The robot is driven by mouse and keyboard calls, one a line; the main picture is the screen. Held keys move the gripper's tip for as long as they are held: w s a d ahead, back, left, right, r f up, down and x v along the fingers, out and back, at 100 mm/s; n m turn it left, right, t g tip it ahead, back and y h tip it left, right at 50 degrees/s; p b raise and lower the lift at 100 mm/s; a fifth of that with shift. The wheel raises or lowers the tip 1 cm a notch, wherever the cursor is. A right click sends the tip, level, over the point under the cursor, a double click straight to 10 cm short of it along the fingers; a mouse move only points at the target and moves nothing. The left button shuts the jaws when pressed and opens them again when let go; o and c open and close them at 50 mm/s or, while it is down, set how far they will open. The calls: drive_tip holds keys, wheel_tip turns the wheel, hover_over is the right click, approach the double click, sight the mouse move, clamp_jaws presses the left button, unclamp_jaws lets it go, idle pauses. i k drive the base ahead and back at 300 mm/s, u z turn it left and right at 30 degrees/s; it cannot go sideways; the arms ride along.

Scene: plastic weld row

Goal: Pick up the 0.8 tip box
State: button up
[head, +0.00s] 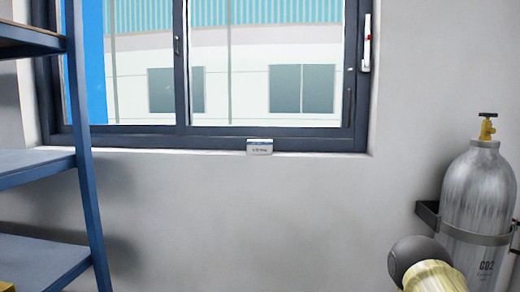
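A small white box with a blue top band (259,147) sits on the window sill, at the lower middle of the window in the head view. It carries small dark print that is too small to read for certain. It is the only small box that I see on the sill. My gripper is not in view.
A blue metal shelf rack (88,190) stands on the left. A grey CO2 cylinder (480,195) with a yellow valve is held by a dark wall bracket at the right. The sill (320,154) beside the box is clear. The wall below it is bare.

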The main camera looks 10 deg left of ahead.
sight(255, 147)
drive_tip(key=z, duration=0.3)
drive_tip(key=k, duration=0.4)
drive_tip(key=z, duration=0.65)
drive_tip(key=i, duration=1.6)
drive_tip(key=u, duration=1.65)
drive_tip(key=i, duration=0.5)
drive_tip(key=u, duration=0.45)
